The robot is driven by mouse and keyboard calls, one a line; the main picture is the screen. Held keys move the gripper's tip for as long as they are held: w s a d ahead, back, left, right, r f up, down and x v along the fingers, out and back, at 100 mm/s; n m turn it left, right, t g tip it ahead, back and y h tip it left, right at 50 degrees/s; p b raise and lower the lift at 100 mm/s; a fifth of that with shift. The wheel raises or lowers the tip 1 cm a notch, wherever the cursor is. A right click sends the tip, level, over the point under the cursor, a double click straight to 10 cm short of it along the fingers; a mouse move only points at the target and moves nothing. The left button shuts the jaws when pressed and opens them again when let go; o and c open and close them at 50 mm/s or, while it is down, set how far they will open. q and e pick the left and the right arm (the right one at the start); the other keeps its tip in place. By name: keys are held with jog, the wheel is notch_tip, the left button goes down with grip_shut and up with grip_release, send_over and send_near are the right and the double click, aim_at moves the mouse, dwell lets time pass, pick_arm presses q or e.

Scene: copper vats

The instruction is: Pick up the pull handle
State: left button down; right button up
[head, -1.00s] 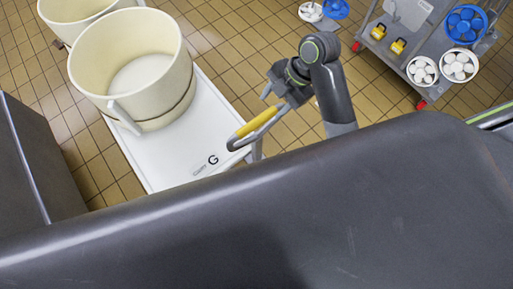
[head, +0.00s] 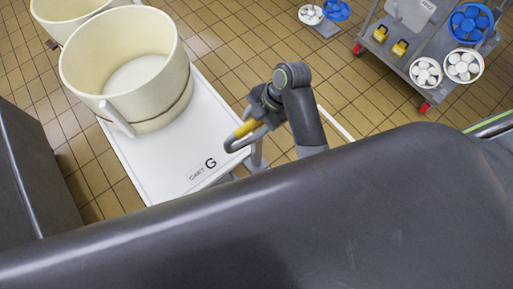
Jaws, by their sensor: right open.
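The pull handle (head: 245,129) is a yellow grip on a grey bar at the right end of the white cart marked G (head: 172,163). My right gripper (head: 258,112) is open and right at the far end of the yellow grip, covering part of it. Whether its fingers are around the grip or touching it, I cannot tell. The lower part of the handle frame is partly hidden behind the dark grey surface in front. My left gripper is not in view.
A large cream vat (head: 125,72) stands on the cart, with another vat (head: 70,12) behind it. A grey trolley (head: 399,57) with blue and white containers stands at the upper right. Tiled floor between them is mostly clear. A dark block (head: 30,170) is at left.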

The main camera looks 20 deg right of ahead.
jog(key=shift+x, duration=0.8)
jog(key=shift+f, duration=0.3)
grip_shut()
jog(key=shift+r, duration=0.1)
